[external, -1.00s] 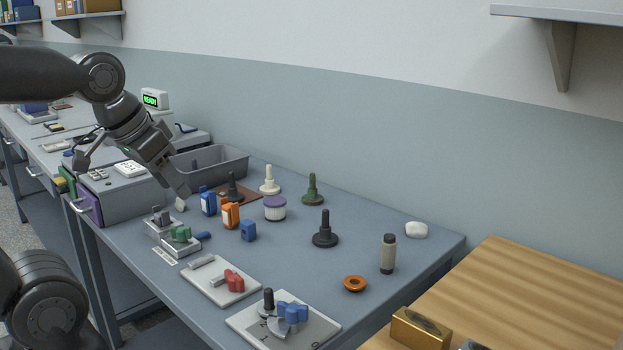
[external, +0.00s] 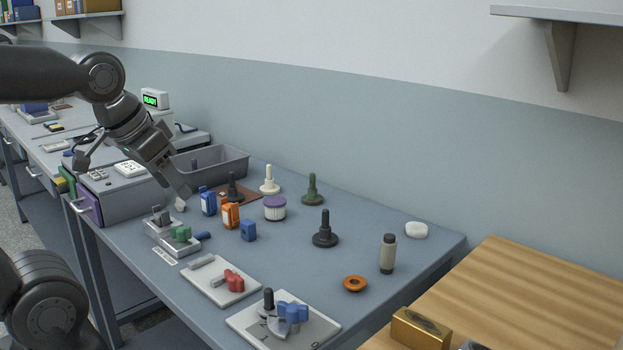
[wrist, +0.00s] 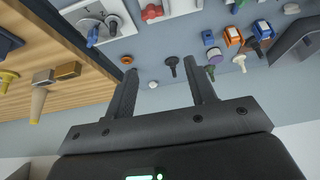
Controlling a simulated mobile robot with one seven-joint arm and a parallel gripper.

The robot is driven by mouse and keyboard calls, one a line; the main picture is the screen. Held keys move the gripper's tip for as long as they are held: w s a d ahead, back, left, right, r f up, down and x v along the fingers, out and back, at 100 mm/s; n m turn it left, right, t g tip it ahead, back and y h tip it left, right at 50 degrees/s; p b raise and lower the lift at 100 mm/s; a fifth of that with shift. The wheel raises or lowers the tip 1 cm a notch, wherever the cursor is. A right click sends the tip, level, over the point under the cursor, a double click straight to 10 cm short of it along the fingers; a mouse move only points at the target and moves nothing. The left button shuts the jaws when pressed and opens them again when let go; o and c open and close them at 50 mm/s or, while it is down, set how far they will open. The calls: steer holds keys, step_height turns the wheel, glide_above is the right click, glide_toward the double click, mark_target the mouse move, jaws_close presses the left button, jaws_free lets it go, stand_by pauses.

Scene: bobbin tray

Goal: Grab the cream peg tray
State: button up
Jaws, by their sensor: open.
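The cream peg tray (external: 269,181) is a small round cream base with an upright peg. It stands at the back of the blue-grey table, between a dark peg (external: 233,188) and a green peg (external: 312,190). In the wrist view the cream peg tray (wrist: 240,62) lies right of centre, beyond the right finger. My gripper (external: 183,203) is above the table's left part, left of the cream peg and apart from it. In the wrist view my gripper (wrist: 162,75) has its two fingers spread with nothing held between them.
Blue and orange boxes (external: 230,215) and a purple-lidded jar (external: 275,208) stand in front of the cream peg. A grey bin (external: 222,165) is behind left. A larger dark peg (external: 325,230) stands to the right. Fixture plates line the front edge.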

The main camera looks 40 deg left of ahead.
steer(key=w+a+r, duration=0.2)
steer(key=w, duration=0.5)
steer(key=w+a+r, duration=0.2)
steer(key=w+r, duration=0.1)
steer(key=w, duration=0.3)
steer(key=m+g, duration=0.1)
steer(key=m, duration=0.1)
glide_above(269, 179)
steer(key=s+a, duration=0.2)
steer(key=s, duration=0.1)
step_height(269, 179, down, 17)
steer(key=shift+h, duration=0.3)
steer(key=x, duration=1)
steer(key=shift+s+d+f, duration=0.15)
steer(key=shift+d+f, duration=0.2)
steer(key=shift+d, duration=0.05)
steer(key=shift+c, duration=0.2)
